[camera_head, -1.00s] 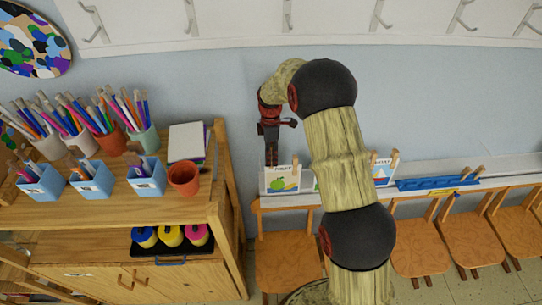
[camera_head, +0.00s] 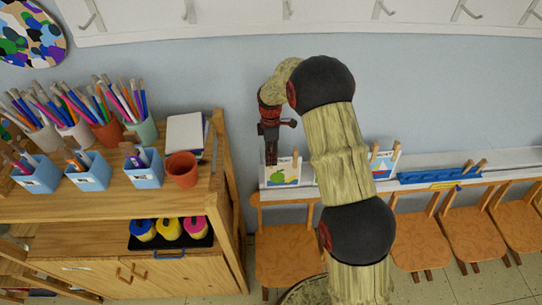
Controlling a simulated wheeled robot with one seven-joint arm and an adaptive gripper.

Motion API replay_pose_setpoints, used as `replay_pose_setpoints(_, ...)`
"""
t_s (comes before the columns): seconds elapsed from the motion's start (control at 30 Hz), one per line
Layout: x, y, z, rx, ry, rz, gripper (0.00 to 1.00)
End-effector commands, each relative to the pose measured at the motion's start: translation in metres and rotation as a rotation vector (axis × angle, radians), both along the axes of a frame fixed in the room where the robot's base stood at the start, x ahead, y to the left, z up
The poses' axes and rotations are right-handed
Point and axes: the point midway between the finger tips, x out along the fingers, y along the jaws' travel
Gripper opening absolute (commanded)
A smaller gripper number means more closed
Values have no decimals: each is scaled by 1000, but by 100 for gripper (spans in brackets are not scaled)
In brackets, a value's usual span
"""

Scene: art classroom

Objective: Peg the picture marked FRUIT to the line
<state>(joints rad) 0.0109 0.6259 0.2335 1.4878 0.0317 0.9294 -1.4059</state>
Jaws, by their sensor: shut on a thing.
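The picture marked FRUIT (camera_head: 284,175), a white card with a green apple and a yellow shape, stands upright at the left end of the ledge along the wall. Its marking is small and partly covered. My gripper (camera_head: 271,160) points down at the top left of this card and is shut; its fingertips overlap the card's upper edge. The contact is too small to see clearly. A picture with a sailboat (camera_head: 384,164) stands further right, with wooden pegs at its top. I cannot make out a line.
A blue tray (camera_head: 437,177) with wooden pegs (camera_head: 474,167) lies on the ledge (camera_head: 520,168). Several wooden chairs (camera_head: 289,254) stand below. A shelf unit (camera_head: 215,205) with brush pots and a terracotta pot (camera_head: 181,170) is at left. Hooks (camera_head: 287,10) line the wall above; bare wall lies between.

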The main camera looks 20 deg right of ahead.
Motion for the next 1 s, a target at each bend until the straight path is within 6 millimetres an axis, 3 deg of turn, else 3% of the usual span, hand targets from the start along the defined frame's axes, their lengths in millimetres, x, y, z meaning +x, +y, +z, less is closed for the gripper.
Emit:
replay_pose_setpoints(0.43, 0, 0, 0, 0, 0, 0, 6)
replay_pose_setpoints(0.47, 0, 0, 0, 0, 0, 0, 22)
replay_pose_setpoints(0.5, 0, 0, 0, 0, 0, 0, 24)
replay_pose_setpoints(0.8, 0, 0, 0, 0, 0, 0, 41)
replay_pose_setpoints(1.0, 0, 0, 0, 0, 0, 0, 42)
